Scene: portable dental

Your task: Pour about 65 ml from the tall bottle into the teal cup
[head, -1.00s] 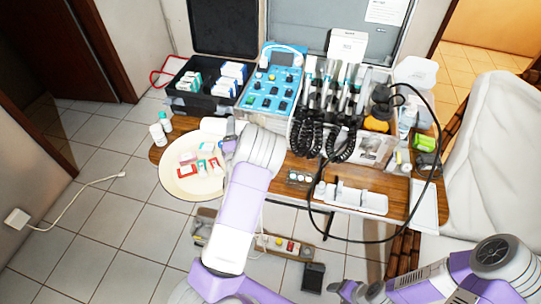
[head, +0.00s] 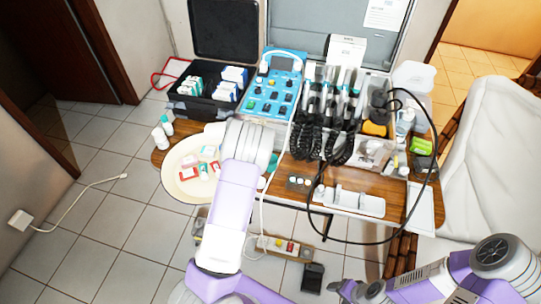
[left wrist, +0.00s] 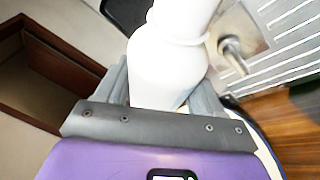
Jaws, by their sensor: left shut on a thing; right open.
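My left gripper (left wrist: 160,95) is shut on a white, smooth bottle (left wrist: 165,68) that fills the space between its fingers in the left wrist view. In the head view my left wrist hides this gripper and the bottle, above the table's left part. A small teal thing (head: 272,161), perhaps the teal cup, shows just right of my left wrist, partly covered by it. Whether any liquid flows cannot be seen. My right gripper (head: 345,288) is low at the bottom right, away from the table, open and partly cut off.
A cream round tray (head: 177,189) with small packets is at the table's left. A black case (head: 205,105), a blue device (head: 268,95) and corded handpieces stand behind. A black cable (head: 432,170) loops over the right side.

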